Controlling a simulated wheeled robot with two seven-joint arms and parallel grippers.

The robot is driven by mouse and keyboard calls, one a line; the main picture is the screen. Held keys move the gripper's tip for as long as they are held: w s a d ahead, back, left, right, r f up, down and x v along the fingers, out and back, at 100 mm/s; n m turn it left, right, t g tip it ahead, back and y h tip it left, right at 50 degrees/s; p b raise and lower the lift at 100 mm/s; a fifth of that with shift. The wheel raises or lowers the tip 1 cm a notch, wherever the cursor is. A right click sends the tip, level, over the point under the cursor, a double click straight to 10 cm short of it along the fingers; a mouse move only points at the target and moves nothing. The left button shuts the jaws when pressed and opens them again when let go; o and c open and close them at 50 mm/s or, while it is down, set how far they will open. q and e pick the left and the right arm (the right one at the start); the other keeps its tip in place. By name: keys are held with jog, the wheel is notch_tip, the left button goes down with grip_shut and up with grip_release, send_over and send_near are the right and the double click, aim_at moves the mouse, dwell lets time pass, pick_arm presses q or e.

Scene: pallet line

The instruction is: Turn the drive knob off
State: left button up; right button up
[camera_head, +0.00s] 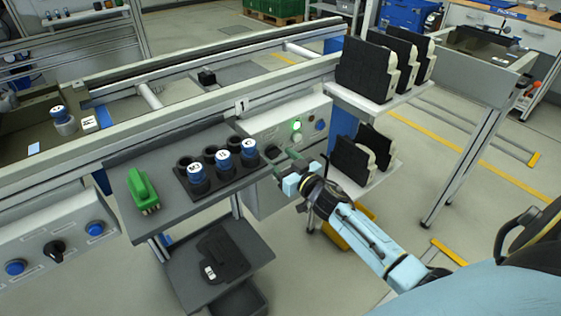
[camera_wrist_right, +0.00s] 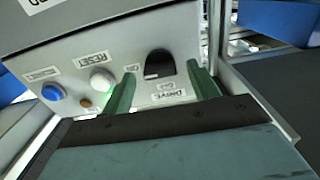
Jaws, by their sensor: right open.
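The drive knob (camera_wrist_right: 160,66) is black and sits on the grey control box (camera_head: 262,124). Its label, reading DRIVE, shows in the wrist view, with small ON/OFF labels around it. A pale mark shows at the knob's lower left there; which label it points at is hard to tell. In the head view the knob (camera_head: 271,151) is a small dark shape just beyond my fingers. My right gripper (camera_head: 286,161) is open, its green fingers on either side of the knob in the wrist view (camera_wrist_right: 163,88). Contact cannot be told. My left gripper is not in view.
Beside the knob are a white RESET button (camera_wrist_right: 102,79) with green light, a blue button (camera_wrist_right: 53,92) and an amber lamp (camera_wrist_right: 85,101). A rack of blue-capped pieces (camera_head: 222,172) stands left of my gripper. Shelves with black holders (camera_head: 366,70) stand close right.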

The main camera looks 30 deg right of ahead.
jog(key=shift+w, duration=0.25)
jog(key=c, duration=1)
